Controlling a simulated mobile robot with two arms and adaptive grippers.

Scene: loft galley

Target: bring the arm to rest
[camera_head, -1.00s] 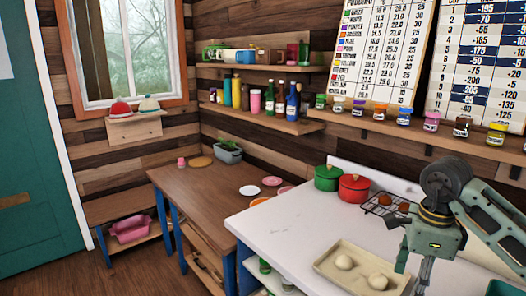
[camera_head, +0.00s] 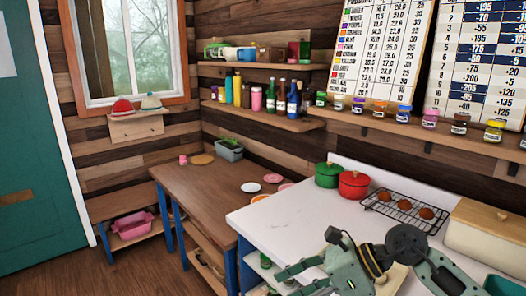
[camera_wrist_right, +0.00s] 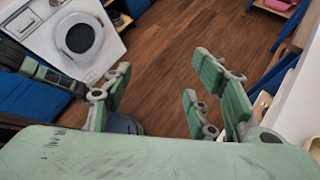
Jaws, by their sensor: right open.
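My right arm comes in from the right in the head view and folds over the white counter (camera_head: 290,221). Its gripper (camera_head: 284,281) points left at the counter's front edge. The right wrist view shows the same gripper (camera_wrist_right: 160,85) with its fingers wide apart and nothing between them. Wooden floor (camera_wrist_right: 155,60) shows beyond the fingers. My left gripper is in neither view. The arm hides most of the tray (camera_head: 398,276) on the counter.
A red pot (camera_head: 353,186), a green pot (camera_head: 327,175), a wire rack (camera_head: 388,211) and a bread box (camera_head: 480,240) stand on the counter. A wooden table (camera_head: 215,188) stands to the left. A white front-loading machine (camera_wrist_right: 75,40) is at upper left in the wrist view.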

